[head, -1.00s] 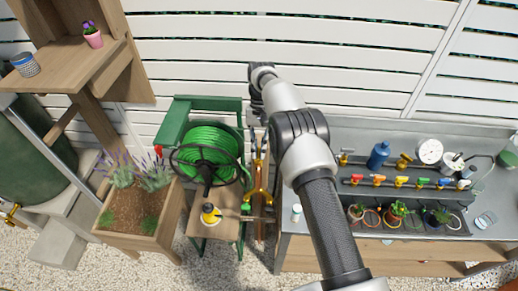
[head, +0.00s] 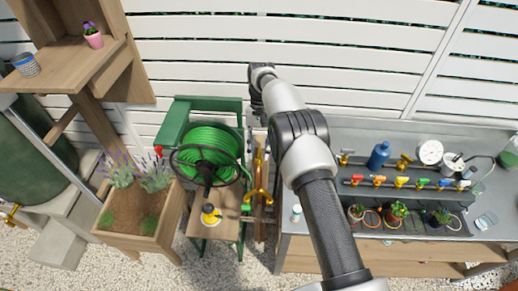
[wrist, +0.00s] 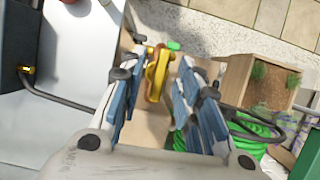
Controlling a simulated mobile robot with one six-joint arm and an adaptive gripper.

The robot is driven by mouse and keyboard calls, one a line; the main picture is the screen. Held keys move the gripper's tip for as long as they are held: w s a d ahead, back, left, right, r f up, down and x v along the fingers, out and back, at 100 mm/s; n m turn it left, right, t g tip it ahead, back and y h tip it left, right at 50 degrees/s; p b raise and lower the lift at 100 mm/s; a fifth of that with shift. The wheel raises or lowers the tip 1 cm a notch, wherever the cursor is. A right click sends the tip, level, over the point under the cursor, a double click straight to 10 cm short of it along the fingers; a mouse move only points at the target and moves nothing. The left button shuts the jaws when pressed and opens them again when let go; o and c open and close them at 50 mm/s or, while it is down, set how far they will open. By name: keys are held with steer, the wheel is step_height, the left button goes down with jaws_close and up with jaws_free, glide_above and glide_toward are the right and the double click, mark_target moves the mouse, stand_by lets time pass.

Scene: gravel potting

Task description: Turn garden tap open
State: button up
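A yellow garden tap (head: 259,196) sits low at the front of a narrow wooden post (head: 260,165), between the hose stand and the metal bench. In the wrist view the tap's yellow body and handle (wrist: 156,74) show just beyond and between my fingertips. My gripper (wrist: 163,60) is open, with one blue-grey finger on each side of the tap. I cannot tell whether either finger touches it. In the head view my arm rises over the bench and the gripper is mostly hidden or hard to make out near the post.
A lavender planter (head: 140,205) is further left. The metal bench (head: 345,132) with pots and colourful valves is close on the right.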

steer(key=shift+r, duration=0.1)
step_height(320, 180, up, 10)
stand_by(0.4)
step_height(320, 180, up, 6)
steer(key=t+b, duration=0.1)
steer(key=b, duration=0.1)
glide_above(259, 152)
steer(key=d, duration=0.2)
steer(key=s+d+r+t+b, duration=0.3)
steer(key=s+d+r+t, duration=0.1)
steer(key=s+d+r, duration=0.65)
steer(key=s+d+f+t+b, duration=0.1)
steer(key=s+f, duration=0.2)
steer(key=s, duration=0.5)
steer(key=s+d+f+t+b, duration=0.1)
steer(key=s+d+f, duration=0.1)
steer(key=s, duration=0.6)
steer(key=s+d+f+t+b, duration=0.1)
steer(key=s+f, duration=0.3)
steer(key=s, duration=0.4)
steer(key=shift+d+f+t+b, duration=0.3)
steer(key=shift+t+b, duration=0.2)
steer(key=shift+t, duration=0.1)
